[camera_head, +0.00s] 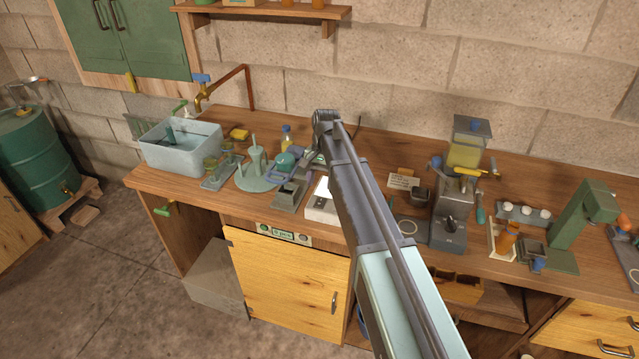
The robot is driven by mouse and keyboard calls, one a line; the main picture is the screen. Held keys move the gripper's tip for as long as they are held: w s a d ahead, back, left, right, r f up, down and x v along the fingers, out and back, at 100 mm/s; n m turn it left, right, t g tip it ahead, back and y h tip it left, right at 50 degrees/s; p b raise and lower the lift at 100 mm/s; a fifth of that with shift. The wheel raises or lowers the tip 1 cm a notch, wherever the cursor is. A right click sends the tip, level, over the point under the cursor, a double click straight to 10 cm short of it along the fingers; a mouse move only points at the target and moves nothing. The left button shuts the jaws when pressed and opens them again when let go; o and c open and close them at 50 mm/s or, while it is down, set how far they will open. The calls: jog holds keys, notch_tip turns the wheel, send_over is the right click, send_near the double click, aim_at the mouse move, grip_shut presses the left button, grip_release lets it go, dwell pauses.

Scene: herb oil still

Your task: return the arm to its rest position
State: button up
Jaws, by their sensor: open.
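My arm reaches from the bottom edge up over the middle of the workbench (330,122). Its elbow end is near the bench's back. My gripper (311,160) shows small and partly hidden behind the arm, left of it. It is open, and I see nothing held between its jaws. It is above or close to the small devices at the bench's middle, near a blue-green round flask (285,161). I cannot tell the exact gap between them.
A grey basin (181,157), a grey device (288,193) and a white-topped scale (321,208) stand left of my arm. Right are a grinder with a yellow-filled hopper (466,150) and a green press (585,215). A shelf (270,9) overhangs the back wall.

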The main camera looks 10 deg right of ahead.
jog(key=p+v, duration=0.2)
jog(key=v, duration=0.2)
jog(key=shift+r, duration=0.25)
jog(key=s+f+n+t+h, duration=0.1)
jog(key=s+n, duration=0.5)
jog(key=s, duration=2.1)
jog(key=shift+a+f+t+h, duration=0.3)
jog(key=shift+a+t, duration=0.2)
jog(key=shift+t, duration=0.3)
